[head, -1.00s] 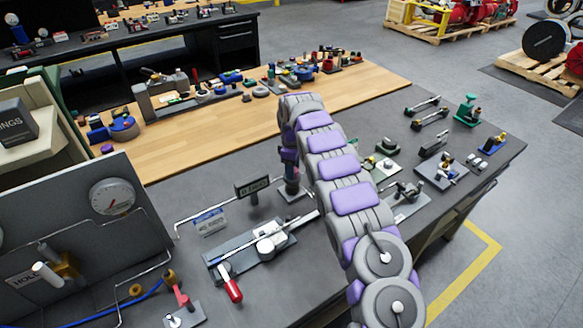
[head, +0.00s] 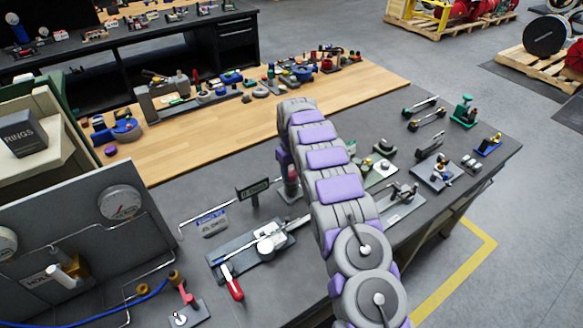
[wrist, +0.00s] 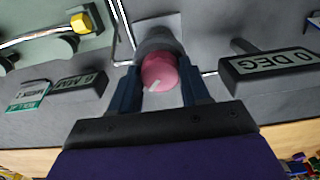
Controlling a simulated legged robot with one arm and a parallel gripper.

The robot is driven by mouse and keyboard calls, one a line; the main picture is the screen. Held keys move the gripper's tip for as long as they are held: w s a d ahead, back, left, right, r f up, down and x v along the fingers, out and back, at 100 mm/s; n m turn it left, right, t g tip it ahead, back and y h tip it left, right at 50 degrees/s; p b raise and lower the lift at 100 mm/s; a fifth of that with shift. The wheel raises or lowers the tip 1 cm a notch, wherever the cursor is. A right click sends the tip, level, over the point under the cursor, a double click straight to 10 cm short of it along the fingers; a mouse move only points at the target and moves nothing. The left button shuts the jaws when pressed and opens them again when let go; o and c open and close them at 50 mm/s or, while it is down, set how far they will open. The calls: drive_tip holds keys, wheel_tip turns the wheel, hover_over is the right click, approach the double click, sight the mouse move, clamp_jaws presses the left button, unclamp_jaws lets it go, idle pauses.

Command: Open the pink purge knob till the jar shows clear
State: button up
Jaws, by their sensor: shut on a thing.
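In the wrist view, the pink purge knob (wrist: 160,71) is round with a white pointer mark aimed to the lower left. It sits on a grey cylindrical body. My gripper (wrist: 160,78) has its two dark blue fingers on either side of the knob and is shut on it. In the head view, a dark reddish part (head: 292,179) on a small base shows beside my arm, and my arm hides most of what lies at the gripper. I cannot make out a jar or its contents in either view.
A black "0 DEG" sign (head: 252,189) stands just left of the knob in the head view. A gauge panel (head: 75,232) stands at left. Several small fixtures lie right of my arm.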

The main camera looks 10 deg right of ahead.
sight(290, 172)
drive_tip(key=m, duration=0.2)
drive_tip(key=m+p, duration=0.1)
drive_tip(key=m, duration=0.1)
drive_tip(key=shift+w+a+r+m, duration=0.1)
drive_tip(key=shift+w+r+m, duration=0.1)
drive_tip(key=shift+m, duration=0.1)
drive_tip(key=m+p, duration=0.1)
drive_tip(key=m, duration=0.3)
drive_tip(key=shift+f+m+p, duration=0.15)
drive_tip(key=shift+m+p, duration=0.15)
drive_tip(key=shift+m, duration=0.1)
drive_tip(key=shift+s, duration=0.1)
drive_tip(key=o, duration=1)
drive_tip(key=shift+o, duration=0.2)
wheel_tip(290, 172, up, 17)
drive_tip(key=p, duration=0.1)
